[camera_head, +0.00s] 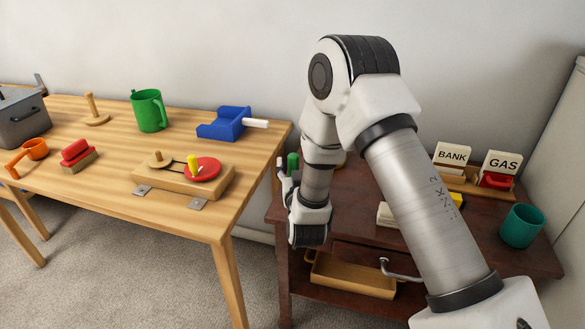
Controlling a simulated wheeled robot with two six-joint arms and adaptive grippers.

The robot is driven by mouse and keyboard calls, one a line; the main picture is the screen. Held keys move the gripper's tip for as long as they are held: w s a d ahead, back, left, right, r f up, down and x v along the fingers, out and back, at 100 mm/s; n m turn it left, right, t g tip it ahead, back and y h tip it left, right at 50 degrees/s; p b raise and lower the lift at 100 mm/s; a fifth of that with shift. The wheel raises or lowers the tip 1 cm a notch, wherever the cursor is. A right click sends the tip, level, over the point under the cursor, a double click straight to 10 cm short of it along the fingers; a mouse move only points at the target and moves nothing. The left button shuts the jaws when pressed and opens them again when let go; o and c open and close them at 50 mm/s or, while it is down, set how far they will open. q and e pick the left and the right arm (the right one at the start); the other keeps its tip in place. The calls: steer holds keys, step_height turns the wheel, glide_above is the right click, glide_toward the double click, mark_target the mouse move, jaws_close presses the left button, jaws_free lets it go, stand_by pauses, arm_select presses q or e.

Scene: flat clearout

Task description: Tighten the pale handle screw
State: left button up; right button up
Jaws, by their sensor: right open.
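A blue vise-like block (222,124) sits at the back right of the light wooden table. A pale handle (255,123) sticks out of its right side, near the table's right edge. My right arm comes in from the right and bends down over the dark table. My right gripper (282,172) is open and seems empty, at the gap between the two tables. It is below and to the right of the pale handle, apart from it. Part of the gripper is hidden by its wrist. My left gripper is out of view.
A green mug (149,111) stands left of the vise, and a wooden board (184,180) with a red disc in front. The dark table (468,240) holds a teal cup (522,226), BANK and GAS cards and a green item (292,160) beside my gripper.

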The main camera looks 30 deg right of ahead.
steer(key=x, duration=0.3)
steer(key=shift+s+f, duration=0.1)
steer(key=shift+f, duration=0.05)
jaws_close()
